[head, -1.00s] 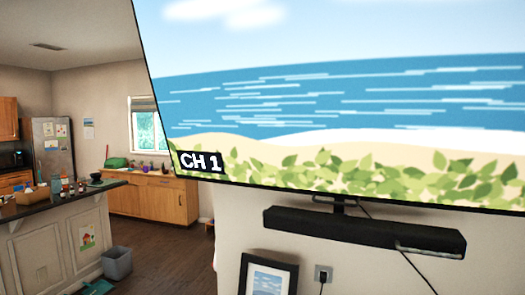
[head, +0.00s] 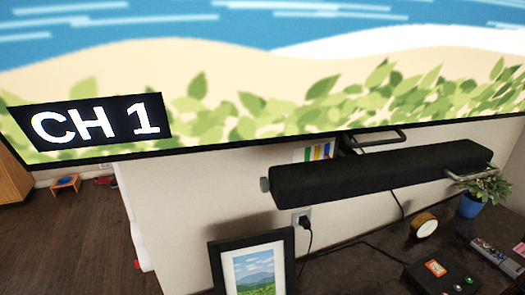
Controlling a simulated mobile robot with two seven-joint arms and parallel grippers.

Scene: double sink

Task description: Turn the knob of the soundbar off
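The soundbar (head: 375,178) is a long black bar below the television screen, at the right of the head view. I cannot read the knob's setting. Neither of my grippers is in view.
The large television (head: 262,80) fills the top and shows a beach with "CH 1". Below the soundbar are a framed picture (head: 253,268), a plugged outlet (head: 301,221), a plant in a blue pot (head: 470,205), a round clock-like object (head: 424,225) and a black box with buttons (head: 442,278). Open floor lies left.

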